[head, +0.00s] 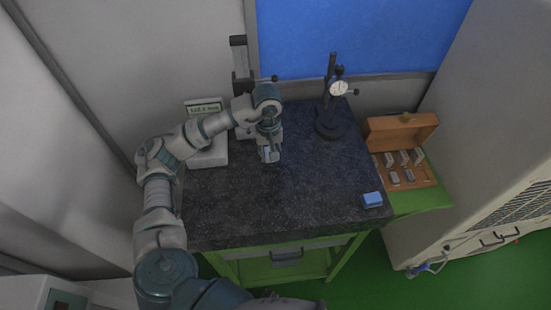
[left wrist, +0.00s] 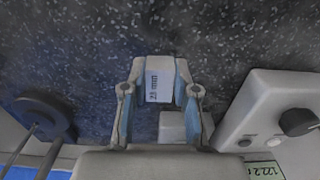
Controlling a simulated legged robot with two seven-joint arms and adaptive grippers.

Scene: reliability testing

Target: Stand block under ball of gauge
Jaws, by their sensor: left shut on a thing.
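My left gripper (head: 268,155) is over the dark stone plate (head: 290,205), left of the gauge stand. It is shut on a pale metal block (left wrist: 159,70) with a printed mm label, held between blue-padded fingers (left wrist: 158,92) in the left wrist view. The head view hardly shows the block. The dial gauge (head: 339,88) is clamped to a black post on a round base (head: 329,125) at the plate's back right. Its ball tip is too small to make out. The base also shows at lower left in the left wrist view (left wrist: 40,115). My right gripper is not in view.
A white device with a display (head: 207,152) stands at the plate's back left. A small blue item (head: 372,199) lies near the right front edge. An open wooden case (head: 425,130) with several metal blocks is beside the plate. The plate's middle and front are clear.

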